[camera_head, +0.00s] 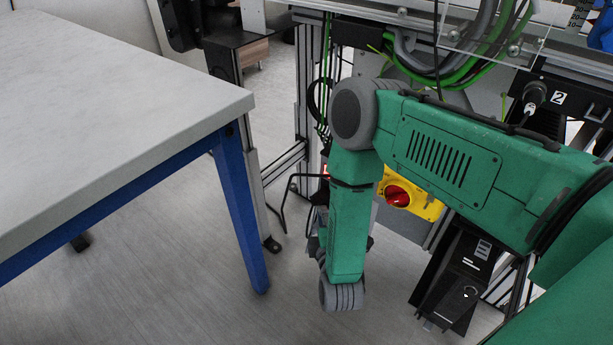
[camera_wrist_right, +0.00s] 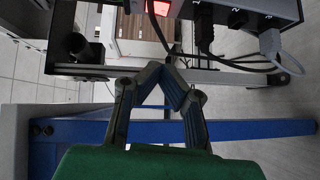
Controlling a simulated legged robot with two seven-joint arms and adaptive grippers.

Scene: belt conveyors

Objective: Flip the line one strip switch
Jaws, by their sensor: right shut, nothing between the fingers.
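A red lit switch (camera_wrist_right: 160,8) shows at the top edge of the right wrist view, on a dark strip (camera_wrist_right: 232,12) with numbered sockets and plugged-in cables. A small red glow (camera_head: 326,169) shows beside my green right arm in the head view, likely the same switch; the arm hides much of what is around it. My right gripper (camera_wrist_right: 170,66) is shut and empty, its fingertips together below the switch in the wrist picture and apart from it. In the head view it is mostly hidden behind my forearm. My left gripper is out of view.
A grey table with blue legs (camera_head: 110,105) stands at the left. A yellow panel with a red rotary knob (camera_head: 398,195) is right of my forearm. Cables (camera_head: 455,70) hang under the conveyor frame. The floor between table and frame has free room.

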